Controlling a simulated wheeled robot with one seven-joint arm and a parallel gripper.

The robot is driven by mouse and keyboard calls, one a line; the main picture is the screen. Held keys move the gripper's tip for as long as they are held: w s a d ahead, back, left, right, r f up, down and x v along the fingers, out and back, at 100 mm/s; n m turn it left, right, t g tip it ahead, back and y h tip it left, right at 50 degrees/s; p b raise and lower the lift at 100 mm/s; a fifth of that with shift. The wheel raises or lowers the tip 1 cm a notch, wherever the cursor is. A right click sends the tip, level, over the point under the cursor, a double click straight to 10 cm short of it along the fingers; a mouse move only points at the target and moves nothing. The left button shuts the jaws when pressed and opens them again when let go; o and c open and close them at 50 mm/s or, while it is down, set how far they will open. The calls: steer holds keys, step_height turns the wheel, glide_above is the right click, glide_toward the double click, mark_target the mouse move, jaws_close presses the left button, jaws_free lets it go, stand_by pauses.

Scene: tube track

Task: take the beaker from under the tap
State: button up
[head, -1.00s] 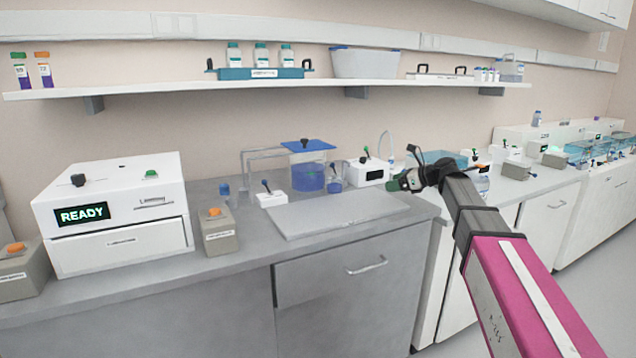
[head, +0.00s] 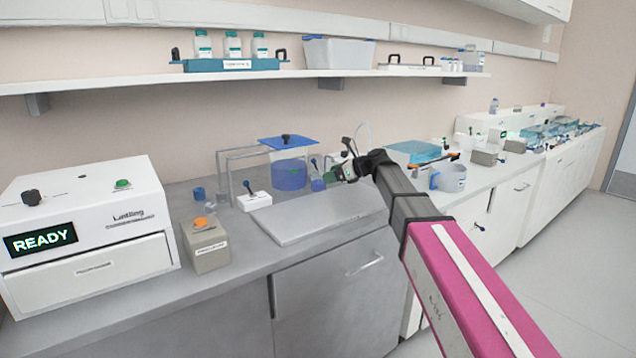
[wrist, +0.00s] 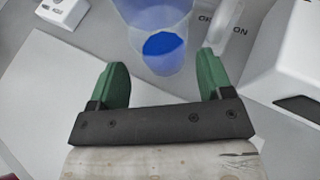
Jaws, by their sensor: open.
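A small clear beaker (head: 317,185) with blue liquid stands on the bench just in front of a larger tank (head: 290,175) of blue liquid, which has a raised blue lid. My gripper (head: 342,173) is just right of the beaker in the head view, low over the bench. In the wrist view the open green fingers (wrist: 161,66) point toward the beaker (wrist: 165,52), which lies ahead between their tips. I see no contact. The tank's lower part shows behind the beaker in the wrist view. I cannot make out the tap clearly.
A white box with a lever (head: 253,201) stands left of the beaker. A flat grey board (head: 310,218) lies in front. A white device (wrist: 290,55) is close on the right in the wrist view.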

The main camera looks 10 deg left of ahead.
mark_target(321, 178)
steer(key=shift+f+x, duration=0.1)
steer(key=shift+x, duration=1.25)
steer(key=shift+f+x, duration=0.15)
steer(key=shift+x, duration=1.2)
steer(key=shift+d, duration=0.1)
steer(key=c, duration=0.6)
steer(key=shift+r, duration=0.1)
